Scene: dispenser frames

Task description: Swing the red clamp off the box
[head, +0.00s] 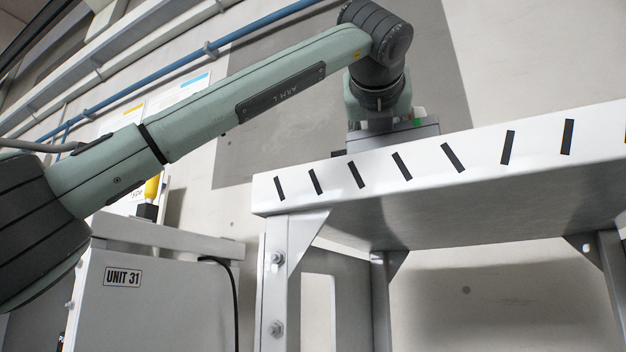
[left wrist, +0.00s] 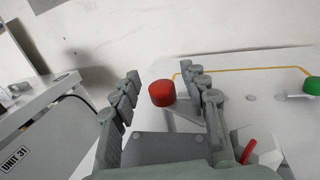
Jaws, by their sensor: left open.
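In the left wrist view, a round red knob (left wrist: 162,93) shows between the fingers of my left gripper (left wrist: 162,73), with a light grey bar beside it. The gripper is open, and I see no finger closed on the knob. A grey box (left wrist: 160,148) with small bolts on top lies just below the knob, partly hidden by the fingers and palm. A curved red piece (left wrist: 249,151) is right of the right finger. Which red part belongs to the clamp I cannot tell. In the head view, the grey box (head: 424,132) rises behind the bench edge; the fingertips are hidden. My right gripper is not in view.
A white bench (head: 480,150) with black dashes carries the box. A green knob (left wrist: 312,86) stands at the right in the wrist view, near a yellow line. A white cabinet marked UNIT 31 (head: 160,300) stands at the lower left. A wall is behind.

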